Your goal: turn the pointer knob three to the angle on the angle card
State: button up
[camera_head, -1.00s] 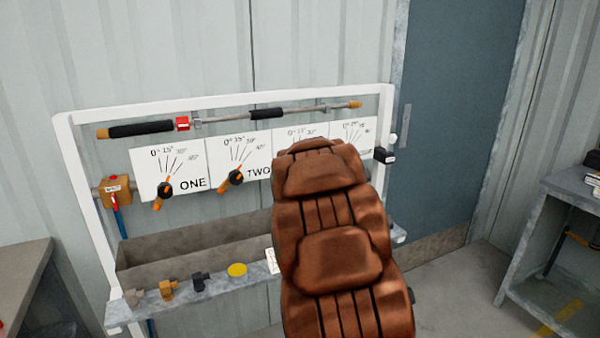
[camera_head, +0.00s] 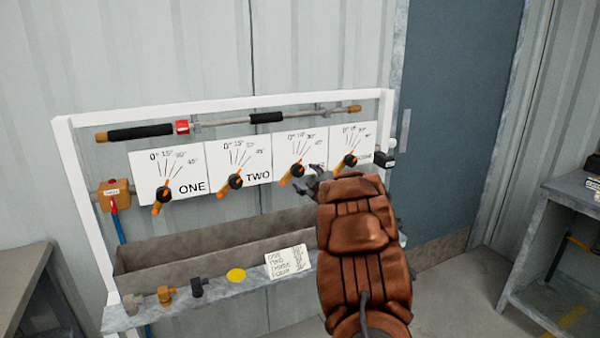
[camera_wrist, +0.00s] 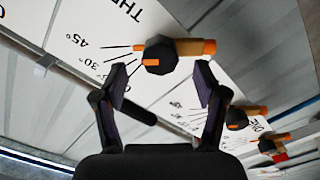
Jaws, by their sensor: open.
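Pointer knob three (camera_head: 298,171) has a black hub and an orange pointer bar; it sits on the third dial plate (camera_head: 287,149), partly hidden by my gripper. In the head view its longer orange end slants down-left. In the wrist view the knob (camera_wrist: 160,54) is just beyond my fingertips, beside the 30° and 45° marks; its exact angle is unclear. My gripper (camera_head: 314,178) is open and empty close to it, with both fingers visible in the wrist view (camera_wrist: 163,72). The angle card (camera_head: 289,261) lies on the front ledge; its rows are too small to read surely.
Knobs one (camera_head: 163,193), two (camera_head: 235,181) and four (camera_head: 350,160) are on the same panel. A bar (camera_head: 215,124) runs above the plates. A grey trough (camera_head: 200,248) and a ledge with fittings (camera_head: 199,287) and a yellow disc (camera_head: 236,275) are below.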

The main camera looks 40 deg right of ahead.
aim_at(300, 171)
jog(key=shift+p+x, duration=0.5)
jog(key=shift+x, duration=2.15)
jog(key=shift+c, duration=0.3)
jog(key=shift+r, duration=0.2)
grip_shut()
